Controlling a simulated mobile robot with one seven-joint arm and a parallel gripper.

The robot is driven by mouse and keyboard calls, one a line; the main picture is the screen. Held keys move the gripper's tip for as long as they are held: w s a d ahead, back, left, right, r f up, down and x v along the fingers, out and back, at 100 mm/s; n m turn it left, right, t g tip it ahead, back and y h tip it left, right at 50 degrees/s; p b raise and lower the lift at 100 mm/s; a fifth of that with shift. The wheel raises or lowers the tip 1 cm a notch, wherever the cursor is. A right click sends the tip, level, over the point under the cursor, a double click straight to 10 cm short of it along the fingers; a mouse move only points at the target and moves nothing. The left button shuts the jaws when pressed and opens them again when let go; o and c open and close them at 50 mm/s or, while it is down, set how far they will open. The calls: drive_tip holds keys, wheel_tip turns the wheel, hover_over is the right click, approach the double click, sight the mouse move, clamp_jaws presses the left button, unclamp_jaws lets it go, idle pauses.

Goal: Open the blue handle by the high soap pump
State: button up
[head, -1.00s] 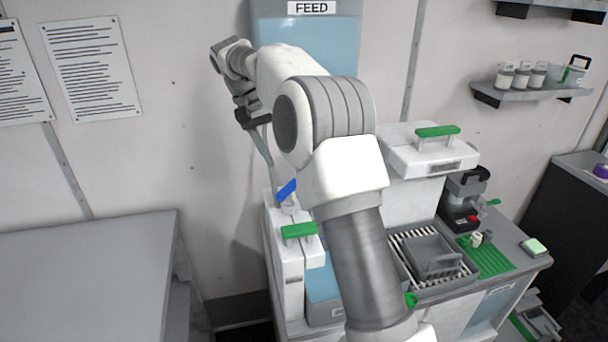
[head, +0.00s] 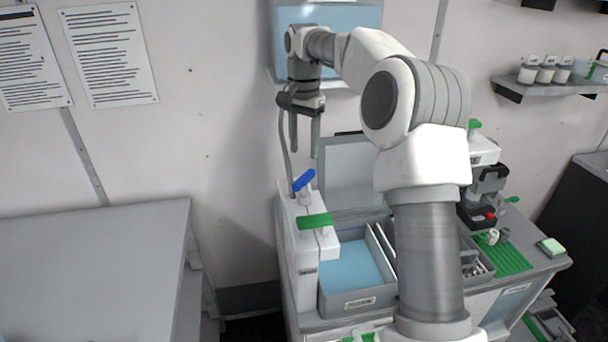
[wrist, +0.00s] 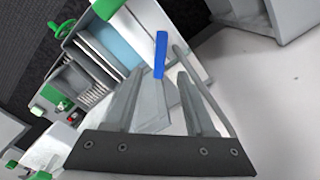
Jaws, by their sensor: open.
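The blue handle (head: 304,181) sits on top of a white dispenser column (head: 303,262) at the left end of the machine, tilted up to the right. A green handle (head: 315,221) is just below and in front of it. My gripper (head: 304,150) is open and empty, pointing down above the blue handle and apart from it. In the wrist view, the blue handle (wrist: 160,55) shows beyond the two fingers (wrist: 155,83), roughly between their tips. A grey hose runs up beside the column.
A grey tray with blue liquid (head: 352,275) lies right of the column. A bare grey table (head: 90,260) stands at left, with a gap before the machine. My arm hides the machine's middle. The blue tank (head: 350,45) is on the wall behind my gripper.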

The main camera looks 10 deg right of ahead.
sight(304, 177)
wheel_tip(304, 177, down, 8)
drive_tip(key=shift+r, duration=0.1)
clamp_jaws()
idle(0.4)
